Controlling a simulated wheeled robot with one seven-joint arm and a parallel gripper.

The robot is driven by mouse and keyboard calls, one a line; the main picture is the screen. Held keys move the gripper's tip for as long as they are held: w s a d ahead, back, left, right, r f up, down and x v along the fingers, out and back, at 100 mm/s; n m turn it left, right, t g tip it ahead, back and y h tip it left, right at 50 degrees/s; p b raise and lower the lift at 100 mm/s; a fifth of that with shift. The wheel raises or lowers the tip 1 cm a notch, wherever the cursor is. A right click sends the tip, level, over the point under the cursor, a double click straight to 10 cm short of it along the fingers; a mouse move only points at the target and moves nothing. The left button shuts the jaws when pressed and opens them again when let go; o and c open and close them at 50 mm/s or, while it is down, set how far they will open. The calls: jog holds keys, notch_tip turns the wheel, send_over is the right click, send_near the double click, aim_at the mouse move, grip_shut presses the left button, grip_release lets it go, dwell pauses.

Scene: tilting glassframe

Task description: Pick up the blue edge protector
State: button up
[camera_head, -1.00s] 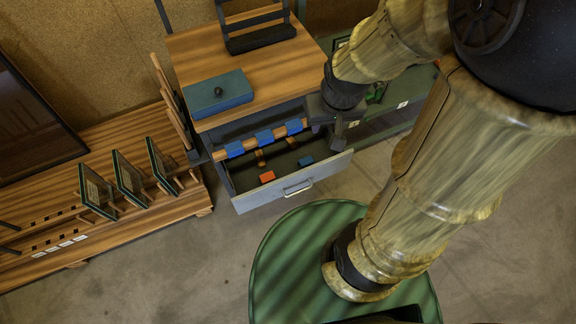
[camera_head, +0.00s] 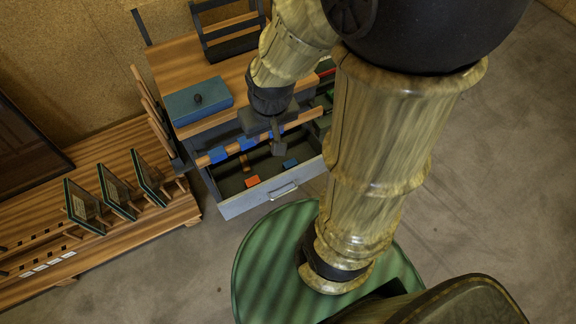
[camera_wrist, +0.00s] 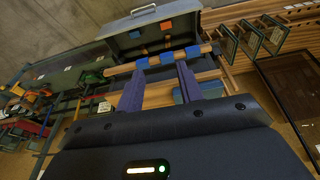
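A small blue block (camera_head: 290,163) lies in the open grey drawer (camera_head: 240,203), near an orange block (camera_head: 252,181). Blue clip-like pieces sit on a wooden rail above the drawer; one (camera_head: 217,155) is at the left, another (camera_head: 246,143) further right. I cannot tell for sure which blue piece is the edge protector. My gripper (camera_head: 277,143) hangs over the right part of the rail. In the wrist view my gripper (camera_wrist: 160,70) has its fingers apart with nothing held, its tips close to the rail's blue pieces (camera_wrist: 166,58). The drawer's blue block (camera_wrist: 135,34) is beyond them.
A blue box with a dark knob (camera_head: 199,100) stands on the wooden cabinet top beside a dark rack (camera_head: 228,35). Framed panels (camera_head: 116,195) stand on a wooden bench at the left. Open floor (camera_head: 150,265) lies in front of the bench.

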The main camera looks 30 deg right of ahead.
jog(key=o, duration=0.4)
jog(key=shift+f, duration=0.1)
jog(key=shift+c, duration=0.2)
jog(key=o, duration=0.6)
jog(key=f+b, duration=0.1)
jog(key=w+d+f+b, duration=0.1)
jog(key=f, duration=0.1)
jog(key=shift+w+d, duration=0.15)
jog(key=shift+m+t+h, duration=0.3)
jog(key=shift+m, duration=0.6)
jog(key=w+d+f+b, duration=0.4)
jog(key=f+b, duration=0.3)
jog(key=f, duration=0.5)
jog(key=w+d+f+b, duration=0.4)
jog(key=f+b, duration=0.3)
jog(key=f, duration=0.5)
jog(key=w+d+f+b, duration=0.4)
jog(key=d+f+b, duration=0.2)
jog(key=f, duration=0.5)
jog(key=shift+w+f+b, duration=0.2)
jog(key=shift+f+b, duration=0.2)
jog(key=shift+b, duration=0.35)
jog(key=b, duration=0.5)
send_over(293, 160)
jog(key=s+a, duration=0.2)
jog(key=s, duration=0.1)
notch_tip(293, 160, down, 12)
jog(key=shift+d+r, duration=0.1)
